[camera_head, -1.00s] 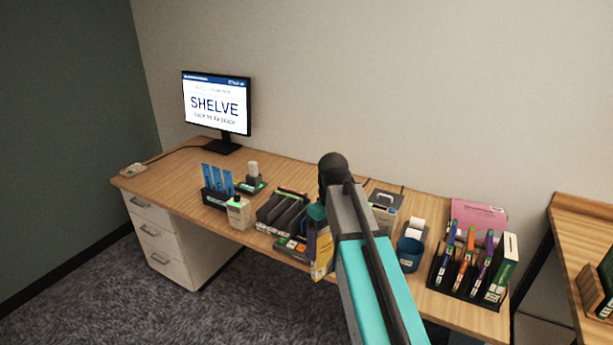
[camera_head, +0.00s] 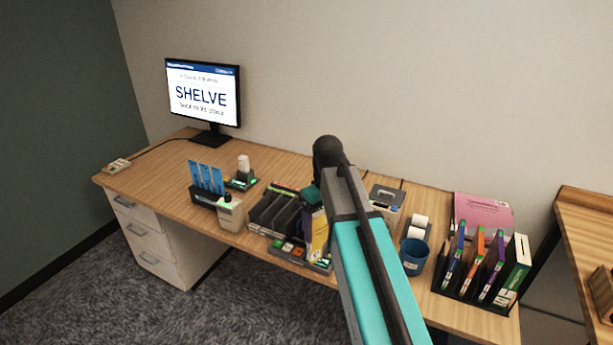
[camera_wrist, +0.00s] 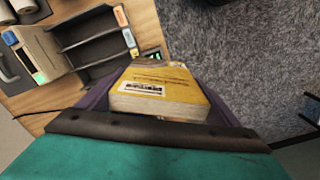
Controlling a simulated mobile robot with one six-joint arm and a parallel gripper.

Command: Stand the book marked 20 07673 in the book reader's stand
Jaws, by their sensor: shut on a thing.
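My gripper (camera_head: 316,205) is shut on a yellow book (camera_head: 320,232), held at the desk's front edge. In the wrist view the yellow book (camera_wrist: 160,92) sits between the jaws, with a white barcode label facing the camera. Its number is too small to read. A dark slotted stand (camera_head: 278,212) is just left of the book, with a low panel of coloured buttons (camera_head: 290,249) in front. The slotted stand also shows in the wrist view (camera_wrist: 92,44), and its slots look empty. I cannot tell for certain that it is the book reader's stand.
Left of the slotted stand are a pale bottle-like device (camera_head: 230,213) and a holder of blue cards (camera_head: 205,194). The monitor (camera_head: 203,92) reads SHELVE. Right of my arm are a blue cup (camera_head: 414,257) and a black rack (camera_head: 466,287) with several books.

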